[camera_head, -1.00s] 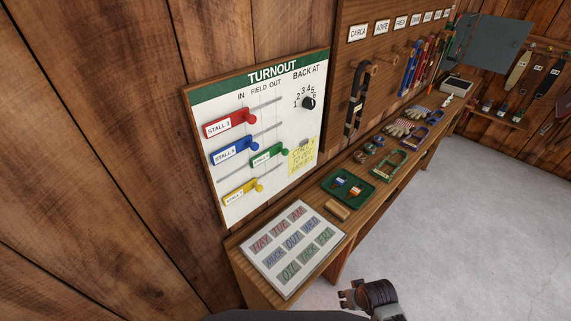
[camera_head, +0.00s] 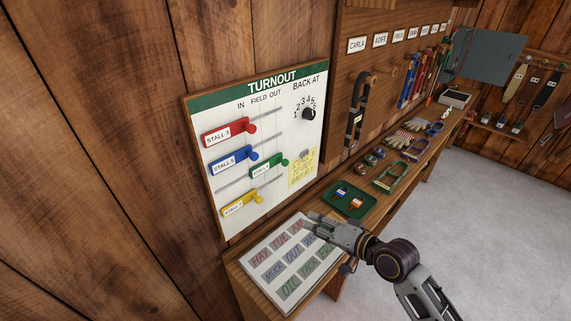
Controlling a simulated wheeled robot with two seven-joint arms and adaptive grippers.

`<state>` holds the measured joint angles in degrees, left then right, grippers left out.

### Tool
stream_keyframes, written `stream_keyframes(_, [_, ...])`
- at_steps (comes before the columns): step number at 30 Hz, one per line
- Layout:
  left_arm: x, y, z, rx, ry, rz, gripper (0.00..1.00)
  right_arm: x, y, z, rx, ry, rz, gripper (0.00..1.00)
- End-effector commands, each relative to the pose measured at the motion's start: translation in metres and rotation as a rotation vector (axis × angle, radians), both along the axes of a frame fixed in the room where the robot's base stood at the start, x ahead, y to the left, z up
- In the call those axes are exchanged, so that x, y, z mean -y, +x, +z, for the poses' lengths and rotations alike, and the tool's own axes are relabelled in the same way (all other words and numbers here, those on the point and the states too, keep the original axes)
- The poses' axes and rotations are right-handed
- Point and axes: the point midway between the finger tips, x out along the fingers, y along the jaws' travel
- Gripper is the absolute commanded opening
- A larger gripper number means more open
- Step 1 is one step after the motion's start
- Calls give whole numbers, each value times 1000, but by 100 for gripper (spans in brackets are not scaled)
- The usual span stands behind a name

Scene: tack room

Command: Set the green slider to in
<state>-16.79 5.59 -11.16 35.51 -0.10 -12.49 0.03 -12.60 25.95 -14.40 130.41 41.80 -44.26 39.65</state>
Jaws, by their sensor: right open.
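The green slider (camera_head: 265,168) is on the white TURNOUT board (camera_head: 222,222) on the wall. It sits toward the right of its rail, under the OUT side, with bare rail (camera_head: 228,184) showing to its left. The red slider (camera_head: 225,134), blue slider (camera_head: 230,159) and yellow slider (camera_head: 238,204) sit farther left on their own rails. My right gripper (camera_head: 311,226) is open and empty above the word-tile panel, below and to the right of the green slider, clear of the board. My left gripper is not in view.
The word-tile panel (camera_head: 260,246) lies on the narrow wooden bench under the board. A green tray (camera_head: 330,202) with small items stands beyond my gripper. A yellow note (camera_head: 302,168) and a black dial (camera_head: 309,114) are on the board's right. Halters hang farther along the wall.

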Motion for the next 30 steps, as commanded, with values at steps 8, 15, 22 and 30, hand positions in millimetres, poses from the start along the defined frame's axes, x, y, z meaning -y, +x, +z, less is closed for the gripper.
stream_keyframes(8, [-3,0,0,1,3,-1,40,-7,29,58,-24,341,-37,42])
stream_keyframes(15, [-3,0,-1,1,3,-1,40,0,48,95,-70,576,-68,42])
stream_keyframes(22, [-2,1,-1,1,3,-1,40,3,54,106,-87,649,-77,42])
stream_keyframes(30, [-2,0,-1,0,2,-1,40,3,54,106,-86,648,-77,42])
